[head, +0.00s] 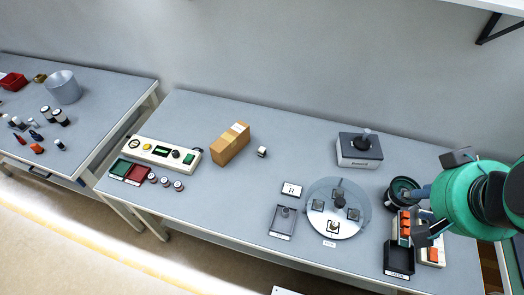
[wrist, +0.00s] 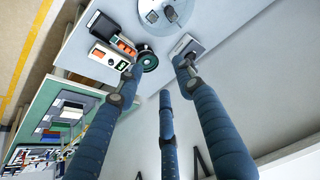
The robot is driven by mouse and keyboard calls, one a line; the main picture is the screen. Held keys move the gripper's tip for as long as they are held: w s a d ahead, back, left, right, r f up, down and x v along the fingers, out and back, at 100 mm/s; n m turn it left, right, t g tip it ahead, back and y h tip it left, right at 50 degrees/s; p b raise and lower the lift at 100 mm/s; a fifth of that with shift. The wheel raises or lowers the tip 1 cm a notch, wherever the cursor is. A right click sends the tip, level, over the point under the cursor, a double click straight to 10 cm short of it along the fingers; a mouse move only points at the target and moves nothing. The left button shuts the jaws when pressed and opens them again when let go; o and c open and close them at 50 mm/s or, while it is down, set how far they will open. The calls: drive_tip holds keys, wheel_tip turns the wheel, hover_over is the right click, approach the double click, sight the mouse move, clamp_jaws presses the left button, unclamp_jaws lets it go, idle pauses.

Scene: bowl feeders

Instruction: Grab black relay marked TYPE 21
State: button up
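No marking TYPE 21 is readable in either view, so I cannot tell which thing is the relay. Several small dark blocks (head: 353,213) stand on a round grey disc (head: 362,194) on the right half of the table. The disc also shows at the top of the wrist view (wrist: 151,27). My gripper (wrist: 157,78) has its blue fingers spread apart, with nothing between them. In the head view my arm is at the right end of the table, right of the disc, and partly covers things there.
On the table (head: 230,205) are a black round bowl (head: 402,186), a black tray (head: 398,262), a grey tray (head: 283,222), a grey box with a knob (head: 358,152), a cardboard box (head: 230,146) and a control panel (head: 163,153). The table's middle is mostly clear.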

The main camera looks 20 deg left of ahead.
idle(0.3)
drive_tip(key=shift+o, duration=1.1)
drive_tip(key=w+a+g, duration=0.1)
drive_tip(key=w+a, duration=0.3)
drive_tip(key=w, duration=0.3)
drive_tip(key=w+a+g, duration=0.1)
drive_tip(key=w+a, duration=0.2)
drive_tip(key=w, duration=0.5)
drive_tip(key=w+a+f+m+g, duration=0.1)
drive_tip(key=w+a+f, duration=0.5)
drive_tip(key=w+a, duration=0.65)
drive_tip(key=w+a+f+g, duration=0.1)
drive_tip(key=w+a+f, duration=0.2)
drive_tip(key=a+f, duration=0.5)
drive_tip(key=w+a+f+m, duration=0.1)
drive_tip(key=w+a+f, duration=0.2)
drive_tip(key=a+f, duration=0.5)
drive_tip(key=w+a+f+g, duration=0.1)
drive_tip(key=w+a+f, duration=0.2)
drive_tip(key=a+f, duration=0.5)
wheel_tip(320, 180, down, 3)
drive_tip(key=shift+w+a+f+m+g+p, duration=0.2)
drive_tip(key=shift+w+m+g+p, duration=0.15)
drive_tip(key=shift+p, duration=0.1)
